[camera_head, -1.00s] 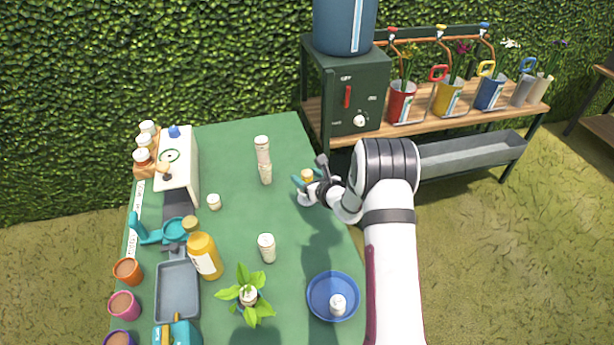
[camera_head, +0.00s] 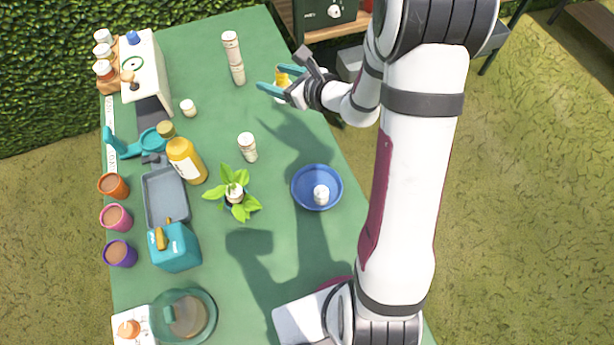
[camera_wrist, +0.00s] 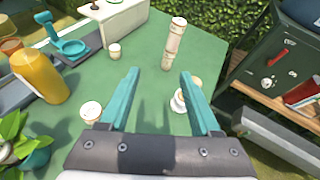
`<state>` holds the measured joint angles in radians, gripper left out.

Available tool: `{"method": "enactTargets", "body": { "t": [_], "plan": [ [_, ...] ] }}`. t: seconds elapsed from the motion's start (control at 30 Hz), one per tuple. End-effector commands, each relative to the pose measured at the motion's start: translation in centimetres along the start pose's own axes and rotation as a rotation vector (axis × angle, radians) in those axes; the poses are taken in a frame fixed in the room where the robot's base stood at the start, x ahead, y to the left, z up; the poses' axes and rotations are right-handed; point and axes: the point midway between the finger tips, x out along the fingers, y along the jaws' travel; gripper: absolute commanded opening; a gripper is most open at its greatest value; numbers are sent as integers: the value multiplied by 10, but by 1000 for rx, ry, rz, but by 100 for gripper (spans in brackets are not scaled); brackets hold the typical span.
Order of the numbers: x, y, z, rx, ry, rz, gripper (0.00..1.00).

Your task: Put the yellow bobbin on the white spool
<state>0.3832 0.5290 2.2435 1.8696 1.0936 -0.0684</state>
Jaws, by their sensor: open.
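My gripper (camera_head: 268,77) is open, with teal fingers, above the right side of the green table; it also shows in the wrist view (camera_wrist: 159,74). A small yellow piece (camera_head: 282,76), which looks like the yellow bobbin, shows beside the fingers in the head view. A white piece (camera_head: 278,98), perhaps the white spool, shows just below it, partly hidden by a finger. I cannot tell whether the yellow piece rests on the white one.
A tall cream stack (camera_head: 233,58) stands left of my gripper. A short cream piece (camera_head: 248,147) and a potted plant (camera_head: 235,193) stand nearer. A blue dish (camera_head: 317,187) holds a white piece. A yellow bottle (camera_head: 186,160) stands left. The table's right edge is close.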

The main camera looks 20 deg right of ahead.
Motion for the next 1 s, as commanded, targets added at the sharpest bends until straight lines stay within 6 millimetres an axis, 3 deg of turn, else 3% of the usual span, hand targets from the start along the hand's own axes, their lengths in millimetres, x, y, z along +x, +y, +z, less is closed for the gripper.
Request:
{"method": "enactTargets", "body": {
  "t": [0.03,0.07,0.1,0.17,0.2,0.27,0.3,0.4,0.5,1.0],
  "plan": [
    [-12,43,36,-152,-41,139,64],
    [-25,78,54,-274,-61,253,64],
    [-50,128,69,-457,-78,419,64],
    [-98,191,69,-735,-73,654,64],
    [-133,220,56,-915,-46,794,64],
    [-181,242,30,-1166,20,969,64],
    [-208,244,11,-1314,76,1059,64],
    [-256,230,-23,-1593,227,1198,64],
    [-279,213,-38,-1738,332,1255,64],
    [-285,205,-43,-1778,370,1271,64]
  ]
}}
